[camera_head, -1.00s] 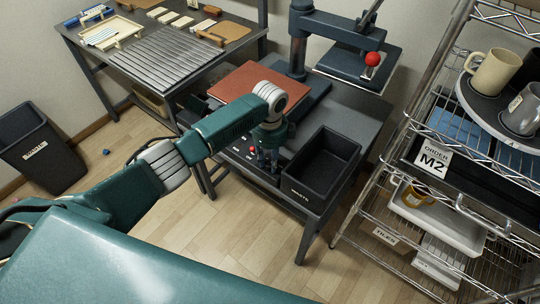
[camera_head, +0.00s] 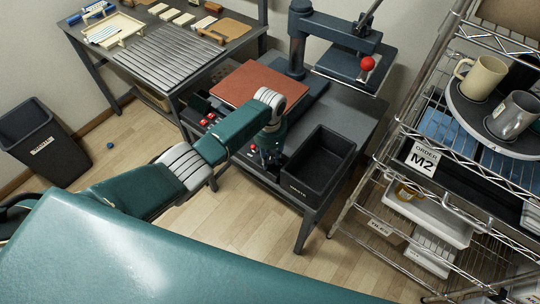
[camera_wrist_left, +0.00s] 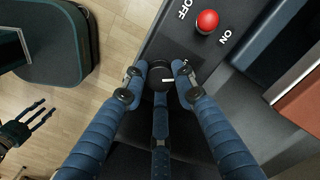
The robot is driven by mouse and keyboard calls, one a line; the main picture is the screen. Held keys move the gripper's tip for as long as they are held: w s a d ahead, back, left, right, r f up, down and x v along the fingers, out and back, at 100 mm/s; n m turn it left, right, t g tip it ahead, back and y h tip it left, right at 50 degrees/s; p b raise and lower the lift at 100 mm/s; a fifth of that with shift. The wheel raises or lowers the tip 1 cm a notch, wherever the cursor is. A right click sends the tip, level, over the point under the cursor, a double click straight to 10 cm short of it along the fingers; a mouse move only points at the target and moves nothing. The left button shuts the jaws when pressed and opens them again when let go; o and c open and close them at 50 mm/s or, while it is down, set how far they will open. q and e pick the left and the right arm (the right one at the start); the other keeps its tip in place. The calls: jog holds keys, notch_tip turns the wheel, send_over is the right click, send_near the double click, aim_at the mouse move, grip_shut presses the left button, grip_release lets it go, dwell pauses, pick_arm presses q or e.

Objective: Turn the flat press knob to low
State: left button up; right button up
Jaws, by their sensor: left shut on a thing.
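The flat press knob (camera_wrist_left: 166,84) is a small dark round knob with a white mark, on the dark control panel (camera_wrist_left: 168,32). My left gripper (camera_wrist_left: 160,76) is shut on it, one fingertip on each side and the third finger below. The panel label beside the knob is mostly covered by a finger, so I cannot read the setting. In the head view my left gripper (camera_head: 266,157) points down at the front of the press table, and the knob is hidden there. My right gripper (camera_wrist_left: 42,112) shows in the left wrist view with fingers spread, empty, above the floor.
A red button (camera_wrist_left: 207,21) between OFF and ON labels sits close to the knob. The press has a red pad (camera_head: 252,82) and a red-ball lever (camera_head: 367,63). A black bin (camera_head: 318,163) stands right of my gripper. A wire rack (camera_head: 440,150) with mugs stands further right.

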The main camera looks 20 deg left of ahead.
aim_at(269, 160)
pick_arm(q)
jog(key=shift+a+r+n+p, duration=0.15)
jog(key=shift+n+p, duration=0.4)
jog(key=shift+n, duration=1.45)
jog(key=o, duration=1.2)
jog(key=shift+c, duration=0.2)
jog(key=shift+r, duration=0.3)
notch_tip(269, 160, up, 11)
